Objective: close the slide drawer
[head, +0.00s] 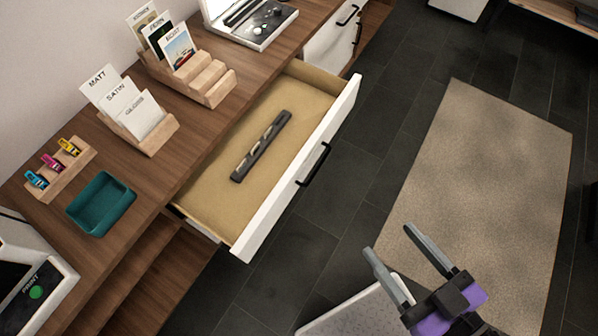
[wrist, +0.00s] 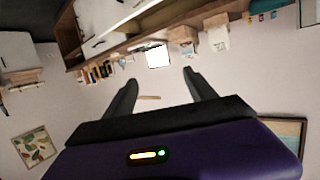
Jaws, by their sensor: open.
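The slide drawer (head: 285,190) is pulled out from the wooden cabinet. It has a white front with a dark bar handle (head: 313,164) and a tan inside. A dark slotted strip (head: 261,146) lies on the drawer's floor. My gripper (head: 404,259) is open and empty in the head view, in front of the drawer front and apart from it, to the lower right of the handle. In the wrist view my gripper's fingers (wrist: 158,92) stand apart with nothing between them.
The wooden counter (head: 155,185) carries a teal tray (head: 101,204), card holders (head: 190,77), small clips in a rack and a printer (head: 30,282). Another white drawer (head: 332,42) sits farther along.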

